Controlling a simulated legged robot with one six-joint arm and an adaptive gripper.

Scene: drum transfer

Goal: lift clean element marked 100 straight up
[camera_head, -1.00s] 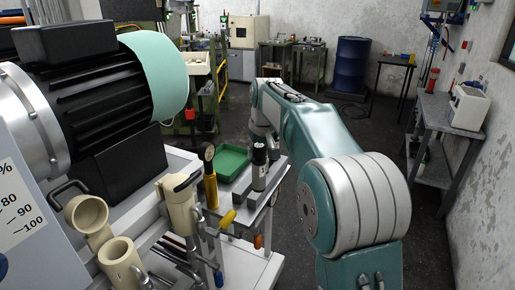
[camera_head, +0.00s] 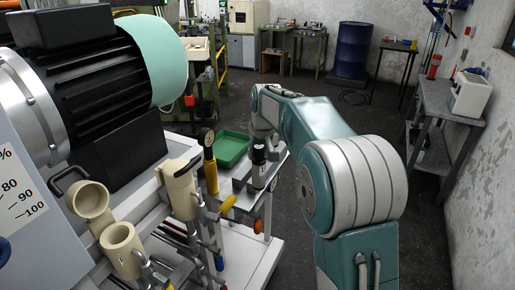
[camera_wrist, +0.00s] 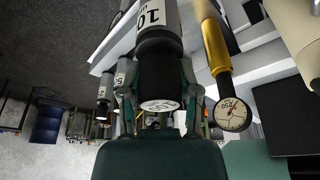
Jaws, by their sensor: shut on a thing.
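In the head view, a dark-capped cylinder with a pale label (camera_head: 257,173) stands upright by the bench edge. My fingers are hard to make out there, and whether its base touches the bench is unclear.
A yellow-stemmed gauge (camera_head: 209,160) stands close left, also in the wrist view (camera_wrist: 233,114). A green tray (camera_head: 229,149) lies behind. Cream pipe fittings (camera_head: 122,246) and coloured valve handles crowd the near left. More labelled cylinders (camera_wrist: 104,98) show in the wrist view.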

